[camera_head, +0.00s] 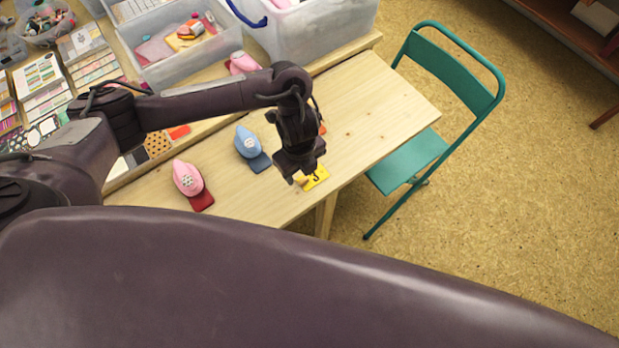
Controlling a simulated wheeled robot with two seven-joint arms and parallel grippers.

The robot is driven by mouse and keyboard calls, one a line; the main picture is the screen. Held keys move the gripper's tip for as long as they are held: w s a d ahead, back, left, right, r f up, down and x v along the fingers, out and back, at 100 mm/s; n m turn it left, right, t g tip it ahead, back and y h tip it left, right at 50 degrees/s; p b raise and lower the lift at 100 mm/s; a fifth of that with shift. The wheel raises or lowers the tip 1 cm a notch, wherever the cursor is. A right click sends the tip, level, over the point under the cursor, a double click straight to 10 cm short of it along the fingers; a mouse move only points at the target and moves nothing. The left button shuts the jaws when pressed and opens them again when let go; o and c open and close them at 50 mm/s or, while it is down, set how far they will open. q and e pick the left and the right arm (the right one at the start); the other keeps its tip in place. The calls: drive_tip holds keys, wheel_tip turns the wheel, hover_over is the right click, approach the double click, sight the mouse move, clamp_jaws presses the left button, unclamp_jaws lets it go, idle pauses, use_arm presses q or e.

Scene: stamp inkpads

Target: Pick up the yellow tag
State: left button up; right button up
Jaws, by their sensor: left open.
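The yellow tag (317,178) lies near the front edge of the wooden table (372,110). It has a dark mark on it, and part of it is hidden behind my left gripper. My left gripper (296,179) points down just above and beside the tag, with its jaws open. I cannot tell how high its fingertips are above the table. My right gripper is not in view.
A blue punch (247,143) and a pink punch (187,178) stand left of the gripper. Another pink one (243,63) is behind my arm. Plastic bins (310,30) stand at the back. A green chair (410,160) is at the right.

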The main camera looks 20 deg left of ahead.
sight(303, 179)
use_arm(q)
drive_tip(key=f, duration=0.4)
drive_tip(key=shift+w+d, duration=0.15)
drive_tip(key=shift+d, duration=0.15)
drive_tip(key=c, duration=0.9)
